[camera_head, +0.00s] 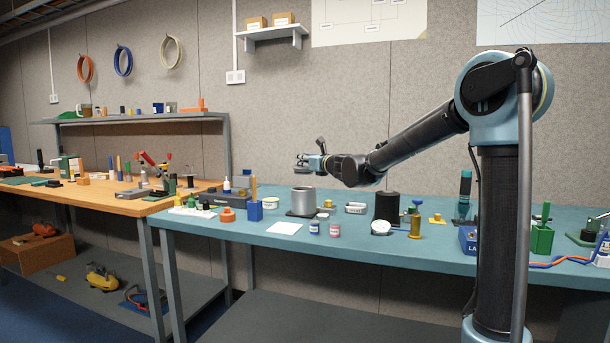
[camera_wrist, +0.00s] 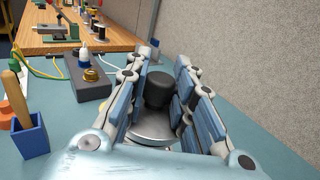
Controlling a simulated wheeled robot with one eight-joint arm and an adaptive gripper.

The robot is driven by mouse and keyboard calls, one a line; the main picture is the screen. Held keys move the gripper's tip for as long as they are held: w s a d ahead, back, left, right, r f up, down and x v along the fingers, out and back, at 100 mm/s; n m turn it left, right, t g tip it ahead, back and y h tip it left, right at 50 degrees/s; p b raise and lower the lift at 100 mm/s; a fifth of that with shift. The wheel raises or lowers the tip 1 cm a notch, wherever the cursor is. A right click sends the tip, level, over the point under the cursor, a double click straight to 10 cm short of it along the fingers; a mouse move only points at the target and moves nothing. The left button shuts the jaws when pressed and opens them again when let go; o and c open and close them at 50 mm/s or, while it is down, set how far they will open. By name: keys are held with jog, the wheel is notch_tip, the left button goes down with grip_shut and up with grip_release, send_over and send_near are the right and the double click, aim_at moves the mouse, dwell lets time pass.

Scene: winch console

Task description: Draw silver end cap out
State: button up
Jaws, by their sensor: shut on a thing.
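My gripper (camera_head: 305,160) is shut on the silver end cap, high above the blue bench. In the wrist view, its blue-padded fingers (camera_wrist: 165,92) stand on both sides of the cap's black knob (camera_wrist: 158,88). The cap's silver disc (camera_wrist: 150,127) shows between the fingers, partly hidden by them. In the head view, a silver cylinder (camera_head: 303,203) stands upright on the bench below my gripper. A clear gap separates the cylinder from my gripper. I cannot make out the inside of the cylinder.
A blue box with a wooden handle (camera_head: 254,210) and an orange piece (camera_head: 227,215) stand left of the cylinder. Two small jars (camera_head: 334,230), a white sheet (camera_head: 284,228) and a black cylinder (camera_head: 388,206) are nearby. The wall is close behind.

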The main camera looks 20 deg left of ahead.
jog(key=shift+r, duration=2.45)
